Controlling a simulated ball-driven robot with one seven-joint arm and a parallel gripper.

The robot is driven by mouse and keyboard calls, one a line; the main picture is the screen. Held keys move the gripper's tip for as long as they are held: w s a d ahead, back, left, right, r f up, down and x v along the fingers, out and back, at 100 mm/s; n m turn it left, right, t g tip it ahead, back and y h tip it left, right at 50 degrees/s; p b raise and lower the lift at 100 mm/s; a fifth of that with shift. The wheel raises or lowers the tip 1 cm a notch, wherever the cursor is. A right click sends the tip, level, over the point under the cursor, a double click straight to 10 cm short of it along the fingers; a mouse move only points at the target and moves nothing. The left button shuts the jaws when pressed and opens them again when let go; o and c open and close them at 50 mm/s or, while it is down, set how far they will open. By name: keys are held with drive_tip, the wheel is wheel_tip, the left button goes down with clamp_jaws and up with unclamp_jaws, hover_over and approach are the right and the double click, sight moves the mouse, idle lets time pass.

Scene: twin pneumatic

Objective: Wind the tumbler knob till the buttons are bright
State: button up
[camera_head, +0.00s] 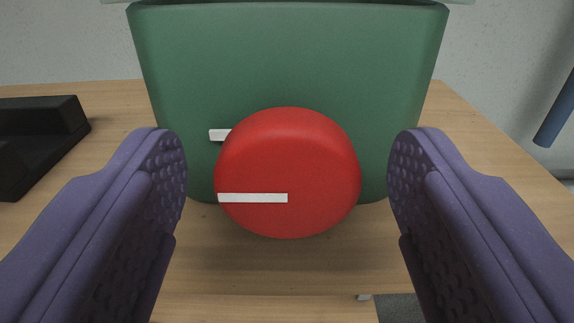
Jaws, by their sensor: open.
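The tumbler knob (290,160) is a round red knob on the front of a green box (300,50). A white line on the knob's face runs level from about its middle to its left edge. A white mark (218,135) on the box shows at the knob's upper left, partly covered by the knob. My gripper (288,170) is open, with one purple finger on each side of the knob and a gap on both sides. No buttons can be made out in this view.
The box stands on a wooden table (200,270). A black object (45,130) lies on the table at the left. A blue bar (558,115) shows at the right edge. The table's front edge is low in view.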

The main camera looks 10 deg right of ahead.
drive_tip(key=c, duration=1)
drive_tip(key=shift+m, duration=0.3)
drive_tip(key=m+p, duration=0.2)
drive_tip(key=m, duration=0.3)
drive_tip(key=shift+d+p, duration=0.1)
drive_tip(key=shift+p, duration=0.3)
drive_tip(key=m+p, duration=0.2)
drive_tip(key=m, duration=0.3)
drive_tip(key=shift+s+d+m+p, duration=0.1)
drive_tip(key=shift+m+p, duration=0.25)
drive_tip(key=shift+m, duration=0.05)
drive_tip(key=m+p, duration=0.2)
drive_tip(key=m, duration=0.2)
drive_tip(key=shift+m+p, duration=0.3)
drive_tip(key=m+p, duration=0.2)
drive_tip(key=m, duration=0.1)
drive_tip(key=shift+f+m, duration=0.15)
drive_tip(key=shift+m, duration=0.15)
drive_tip(key=m+p, duration=0.2)
drive_tip(key=m, duration=0.2)
drive_tip(key=shift+f+p, duration=0.1)
drive_tip(key=shift+p, duration=0.2)
drive_tip(key=shift+f+m+p, duration=0.15)
drive_tip(key=shift+m+p, duration=0.6)
drive_tip(key=shift+m, duration=0.85)
